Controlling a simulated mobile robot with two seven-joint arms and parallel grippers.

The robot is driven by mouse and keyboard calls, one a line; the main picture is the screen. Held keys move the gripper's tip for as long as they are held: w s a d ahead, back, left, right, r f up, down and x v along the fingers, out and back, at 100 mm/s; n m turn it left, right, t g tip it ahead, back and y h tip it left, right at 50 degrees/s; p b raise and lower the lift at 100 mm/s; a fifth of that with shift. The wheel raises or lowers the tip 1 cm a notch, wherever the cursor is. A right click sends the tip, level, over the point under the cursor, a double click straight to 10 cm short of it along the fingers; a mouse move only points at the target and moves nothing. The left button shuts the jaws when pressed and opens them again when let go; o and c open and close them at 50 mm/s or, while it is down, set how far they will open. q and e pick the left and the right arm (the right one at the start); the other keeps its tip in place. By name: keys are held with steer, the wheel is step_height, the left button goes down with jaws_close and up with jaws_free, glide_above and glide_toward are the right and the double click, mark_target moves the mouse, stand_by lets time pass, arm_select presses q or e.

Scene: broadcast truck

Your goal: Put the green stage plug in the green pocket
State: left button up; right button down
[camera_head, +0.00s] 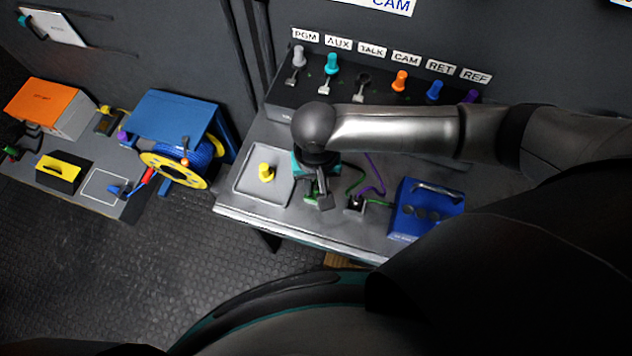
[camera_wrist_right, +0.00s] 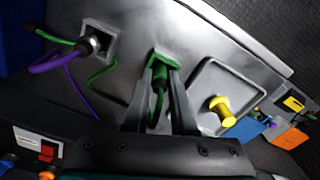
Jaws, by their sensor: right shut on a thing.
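My right gripper (camera_head: 321,200) points down at the table top and is shut on the green stage plug. In the right wrist view its two fingers (camera_wrist_right: 158,105) stand on either side of the green plug (camera_wrist_right: 159,78), with a dark green cable end between them. The green-edged pocket (camera_wrist_right: 166,58) is right at the plug's far end; its green edge also shows in the head view (camera_head: 310,199). The plug's end overlaps the pocket, but I cannot tell how deep it sits. My left gripper is not in view.
A grey tray (camera_head: 243,185) with a yellow plug (camera_head: 266,173) lies left of the gripper. Right of it, a second pocket (camera_head: 355,204) has purple and green cables, beside a blue box (camera_head: 427,208). A switch panel (camera_head: 285,95) stands behind.

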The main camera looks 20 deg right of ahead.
mark_target(316, 184)
steer(key=shift+f, duration=0.15)
steer(key=c, duration=0.7)
jaws_free()
steer(key=shift+c, duration=0.2)
step_height(316, 184, up, 12)
steer(key=p, duration=0.3)
steer(key=shift+r, duration=0.2)
